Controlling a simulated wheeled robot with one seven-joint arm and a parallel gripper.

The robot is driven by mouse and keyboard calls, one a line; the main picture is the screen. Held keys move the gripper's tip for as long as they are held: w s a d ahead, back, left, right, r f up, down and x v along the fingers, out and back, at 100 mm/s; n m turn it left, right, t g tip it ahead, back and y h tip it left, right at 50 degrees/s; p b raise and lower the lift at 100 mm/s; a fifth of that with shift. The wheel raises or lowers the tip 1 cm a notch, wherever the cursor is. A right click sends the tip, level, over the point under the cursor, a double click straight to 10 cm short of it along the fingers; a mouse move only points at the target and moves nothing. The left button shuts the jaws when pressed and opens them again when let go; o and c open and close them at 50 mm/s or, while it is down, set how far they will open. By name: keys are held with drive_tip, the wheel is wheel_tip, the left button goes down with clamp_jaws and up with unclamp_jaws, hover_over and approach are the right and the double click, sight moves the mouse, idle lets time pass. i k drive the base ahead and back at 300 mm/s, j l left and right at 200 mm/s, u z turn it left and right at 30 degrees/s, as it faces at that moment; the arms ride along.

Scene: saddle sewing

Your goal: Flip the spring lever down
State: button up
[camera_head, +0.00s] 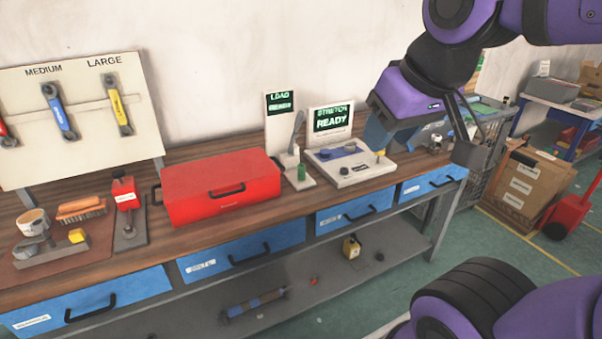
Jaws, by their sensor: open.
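A grey lever (297,128) stands upright on the small load station beside the "LOAD READY" screen (279,103). It looks like the spring lever, but I cannot be certain. A green cylinder (301,173) sits at its base. My gripper (421,148) is open and empty, above and to the right of this fixture, apart from the grey lever.
A red toolbox (220,188) stands left of the load station on the wooden bench. A "STRETCH READY" screen (331,119) stands behind the fixture. A red-topped tool (126,194), brushes and a cup lie further left. Cardboard boxes (527,180) stand on the floor at right.

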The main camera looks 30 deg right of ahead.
sight(300, 115)
drive_tip(key=j+z, duration=0.1)
drive_tip(key=z, duration=0.45)
drive_tip(key=j+z, duration=0.45)
drive_tip(key=j, duration=0.25)
drive_tip(key=j+z, duration=0.4)
drive_tip(key=j, duration=0.3)
drive_tip(key=k+j, duration=0.1)
drive_tip(key=j, duration=0.35)
drive_tip(key=k+j, duration=0.1)
drive_tip(key=j, duration=0.4)
drive_tip(key=k+j+z, duration=0.1)
drive_tip(key=j, duration=0.35)
drive_tip(key=i+l+u, duration=0.15)
drive_tip(key=i+l, duration=0.15)
drive_tip(key=i+l+u, duration=0.15)
drive_tip(key=i+l, duration=0.15)
drive_tip(key=l, duration=0.15)
